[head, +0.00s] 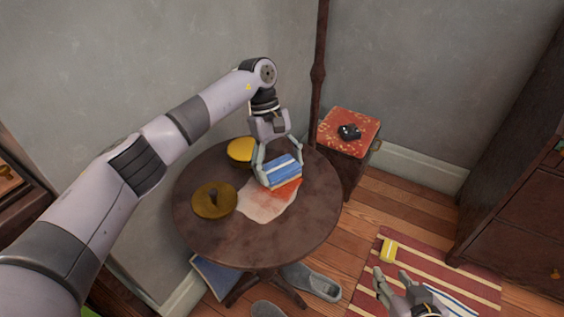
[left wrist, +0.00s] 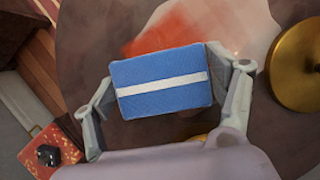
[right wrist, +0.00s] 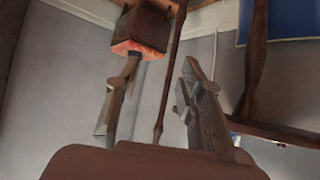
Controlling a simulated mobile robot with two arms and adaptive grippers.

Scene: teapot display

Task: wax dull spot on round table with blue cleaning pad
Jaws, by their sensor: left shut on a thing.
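The blue cleaning pad (head: 281,172) has a white stripe and a yellowish edge. My left gripper (head: 277,167) is shut on it, with one finger on each side, at the right part of the round table (head: 310,215). The pad also shows in the left wrist view (left wrist: 162,83), between the fingers of my left gripper (left wrist: 162,90). A pale dull patch (head: 262,204) with a reddish-orange smear (head: 286,190) lies beside and partly under the pad. I cannot tell whether the pad touches the tabletop. My right gripper (head: 392,284) is open and empty, low over the striped rug.
A brass lidded piece (head: 214,200) and a yellow bowl-like piece (head: 241,150) stand on the table's left and back. A small red-topped stand (head: 350,120) bears a black object (head: 349,132). A yellow block (head: 389,250) lies on the rug (head: 368,275). Shoes (head: 312,282) lie below the table.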

